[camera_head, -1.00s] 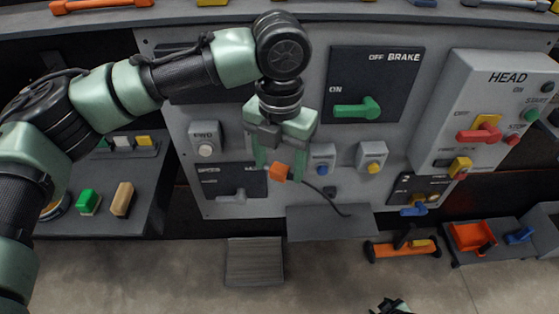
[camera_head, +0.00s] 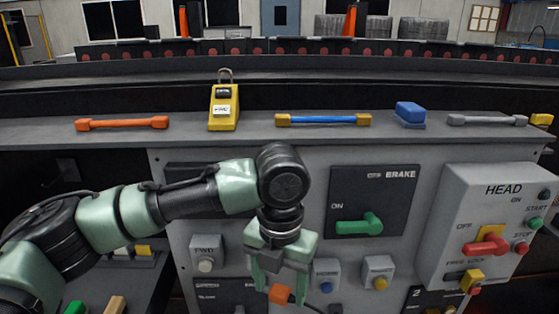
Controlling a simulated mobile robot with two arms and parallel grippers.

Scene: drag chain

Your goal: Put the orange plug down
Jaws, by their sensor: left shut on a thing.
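The orange plug (camera_head: 280,294) is a small orange block with a dark cable running off to its right. My left gripper (camera_head: 279,288) is shut on it, pointing down in front of the grey control panel (camera_head: 320,240). The plug is held near the bottom edge of the head view, left of the blue button (camera_head: 326,286). Whatever lies below the plug is out of the picture. My right gripper is not in view.
A shelf (camera_head: 255,127) above the panel bears an orange bar (camera_head: 122,124), a yellow padlock-shaped block (camera_head: 223,108), a blue bar (camera_head: 323,120) and a blue block (camera_head: 410,112). The green brake handle (camera_head: 360,224) and red head lever (camera_head: 485,246) stick out at right.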

